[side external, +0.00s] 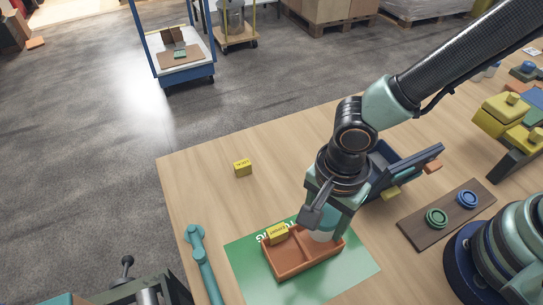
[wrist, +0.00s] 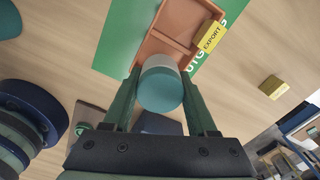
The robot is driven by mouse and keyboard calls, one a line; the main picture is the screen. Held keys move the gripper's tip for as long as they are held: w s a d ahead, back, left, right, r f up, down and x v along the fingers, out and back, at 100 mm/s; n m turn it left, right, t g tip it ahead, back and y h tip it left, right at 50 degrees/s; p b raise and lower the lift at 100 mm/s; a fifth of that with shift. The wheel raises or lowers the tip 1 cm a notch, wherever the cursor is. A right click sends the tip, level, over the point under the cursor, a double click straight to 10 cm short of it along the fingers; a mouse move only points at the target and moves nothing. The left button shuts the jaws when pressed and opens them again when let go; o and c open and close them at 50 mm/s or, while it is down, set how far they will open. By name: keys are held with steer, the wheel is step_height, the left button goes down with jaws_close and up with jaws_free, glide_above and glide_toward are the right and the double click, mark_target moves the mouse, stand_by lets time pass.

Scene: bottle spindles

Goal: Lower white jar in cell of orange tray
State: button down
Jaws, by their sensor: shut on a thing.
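The white jar (side external: 322,236) is at the right cell of the orange tray (side external: 290,272), its lower part hidden by the tray wall. Whether it touches the cell floor cannot be told. My gripper (side external: 328,212) is above that cell, pointing down. In the wrist view my gripper (wrist: 160,92) has a finger on each side of the jar (wrist: 160,66), shut on it. The jar's teal lid (wrist: 160,122) faces the camera. The tray also shows in the wrist view (wrist: 180,20), beyond the jar. The tray's left cell looks empty.
A yellow EXPORT sign (side external: 278,234) stands at the tray's back left. The tray sits on a green mat (side external: 350,274). A yellow block (side external: 242,168) stands farther back. A brown board (side external: 447,214) with two round pieces and a dark blue bin (side external: 385,160) lie to the right.

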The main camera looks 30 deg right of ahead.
steer(key=shift+f, duration=0.2)
stand_by(0.5)
steer(key=shift+f, duration=0.75)
stand_by(0.6)
steer(key=shift+c, duration=0.6)
jaws_free()
steer(key=shift+r, duration=0.1)
steer(key=shift+r, duration=4.3)
